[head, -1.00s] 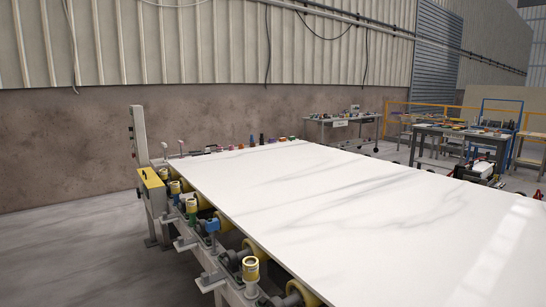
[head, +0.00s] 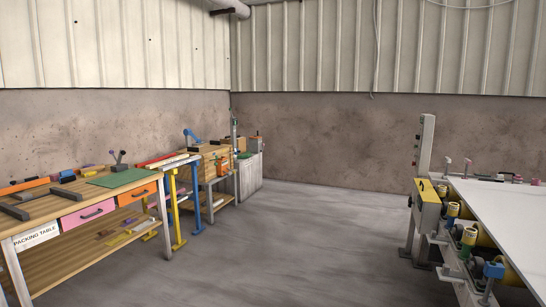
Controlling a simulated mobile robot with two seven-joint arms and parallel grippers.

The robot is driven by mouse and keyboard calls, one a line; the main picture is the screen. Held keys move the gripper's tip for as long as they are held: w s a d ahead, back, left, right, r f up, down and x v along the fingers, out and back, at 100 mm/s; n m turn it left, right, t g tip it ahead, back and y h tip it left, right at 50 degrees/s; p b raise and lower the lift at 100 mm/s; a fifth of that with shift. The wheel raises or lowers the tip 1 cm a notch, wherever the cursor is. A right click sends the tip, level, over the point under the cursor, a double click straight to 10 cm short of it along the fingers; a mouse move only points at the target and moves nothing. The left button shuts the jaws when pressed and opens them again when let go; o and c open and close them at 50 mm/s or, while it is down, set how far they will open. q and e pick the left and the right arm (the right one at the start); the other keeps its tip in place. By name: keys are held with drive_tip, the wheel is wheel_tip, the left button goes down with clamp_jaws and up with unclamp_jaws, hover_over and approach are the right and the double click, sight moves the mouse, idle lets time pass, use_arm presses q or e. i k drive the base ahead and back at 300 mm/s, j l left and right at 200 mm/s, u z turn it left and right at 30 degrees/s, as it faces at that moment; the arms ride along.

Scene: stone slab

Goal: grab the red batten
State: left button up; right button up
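A long thin red piece (head: 158,160), which looks like the red batten, lies at the back of a narrow stand with yellow and blue legs, left of centre. A pale bar (head: 168,163) lies just in front of it. The piece is small and far off, so I cannot tell exactly what it rests on. Neither of my grippers is in view.
A wooden packing table (head: 75,206) with pink and orange drawers and a green mat (head: 116,177) stands at the left. A grey cabinet (head: 250,176) stands behind the stand. The white slab (head: 510,205) on its roller frame is at the right. The grey floor (head: 300,240) between is clear.

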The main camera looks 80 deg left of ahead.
sight(159, 159)
drive_tip(key=j+u, duration=0.3)
drive_tip(key=u, duration=0.15)
drive_tip(key=j+u, duration=0.3)
drive_tip(key=u, duration=0.15)
drive_tip(key=j+u, duration=0.3)
drive_tip(key=u, duration=0.15)
drive_tip(key=i+j+u, duration=0.1)
drive_tip(key=j+u, duration=0.15)
drive_tip(key=u, duration=0.2)
drive_tip(key=i+j+u, duration=0.25)
drive_tip(key=j+u, duration=0.15)
drive_tip(key=i+j+u, duration=0.5)
drive_tip(key=u, duration=0.3)
drive_tip(key=i+u, duration=0.4)
drive_tip(key=i+j+u, duration=0.1)
drive_tip(key=i, duration=1.9)
drive_tip(key=i+l, duration=0.1)
drive_tip(key=i, duration=0.9)
drive_tip(key=i+l, duration=0.2)
drive_tip(key=l, duration=0.2)
drive_tip(key=i+l+z, duration=0.1)
drive_tip(key=l, duration=0.3)
drive_tip(key=i+l, duration=0.3)
drive_tip(key=i+l+z, duration=0.1)
drive_tip(key=i+l, duration=0.15)
drive_tip(key=l, duration=0.25)
